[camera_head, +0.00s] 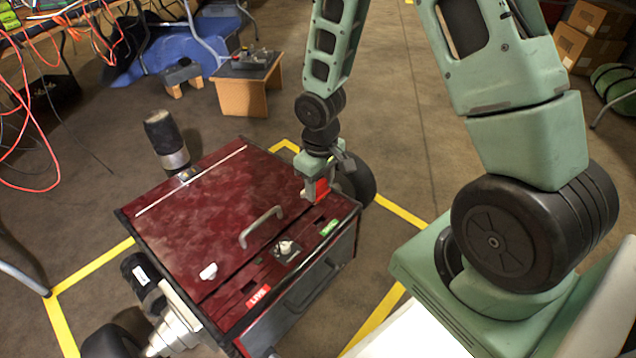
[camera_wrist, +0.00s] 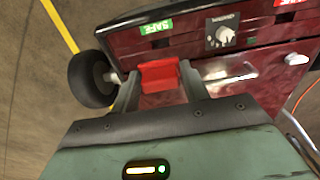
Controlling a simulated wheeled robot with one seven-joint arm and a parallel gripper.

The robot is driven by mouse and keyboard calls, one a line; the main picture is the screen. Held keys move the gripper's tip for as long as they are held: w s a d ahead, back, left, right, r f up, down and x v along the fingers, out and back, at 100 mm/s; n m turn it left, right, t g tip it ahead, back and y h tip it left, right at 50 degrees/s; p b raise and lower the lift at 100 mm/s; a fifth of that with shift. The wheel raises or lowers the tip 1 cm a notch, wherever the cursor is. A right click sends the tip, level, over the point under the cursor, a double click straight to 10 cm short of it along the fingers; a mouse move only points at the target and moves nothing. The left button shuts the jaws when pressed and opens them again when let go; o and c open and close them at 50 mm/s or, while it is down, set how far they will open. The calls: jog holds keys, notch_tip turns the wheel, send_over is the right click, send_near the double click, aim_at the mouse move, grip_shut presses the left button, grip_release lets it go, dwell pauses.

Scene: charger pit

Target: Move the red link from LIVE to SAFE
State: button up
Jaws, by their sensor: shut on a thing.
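The red link (camera_head: 321,191) is a small bright red block held at the far right part of the dark red machine's top. My gripper (camera_head: 315,180) is shut on it, and in the wrist view the link (camera_wrist: 160,77) sits between both fingers. The green SAFE label (camera_head: 329,228) is on the front strip, nearer the front edge than the link; it also shows in the wrist view (camera_wrist: 157,27). The red LIVE label (camera_head: 258,296) is at the strip's left end. A dark slot lies beside each label. The link appears apart from the SAFE slot; its exact height is unclear.
A pale knob (camera_head: 286,247) on a dark plate stands between the labels. A metal handle (camera_head: 261,227) rises from the lid (camera_head: 200,190), with a white knob (camera_head: 208,271) to its left. Yellow floor tape (camera_head: 95,264) surrounds the machine.

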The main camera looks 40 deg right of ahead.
aim_at(320, 200)
notch_tip(320, 200, down, 5)
jog(key=b, duration=0.4)
jog(key=shift+f+b, duration=0.2)
jog(key=shift+b, duration=0.15)
jog(key=shift+f+b, duration=0.45)
jog(key=shift+f, duration=0.6)
jog(key=shift+f+b, duration=0.8)
jog(key=shift+f, duration=0.6)
jog(key=o, duration=1.1)
jog(key=shift+c, duration=0.2)
notch_tip(320, 200, up, 17)
jog(key=p, duration=0.9)
jog(key=shift+r, duration=0.2)
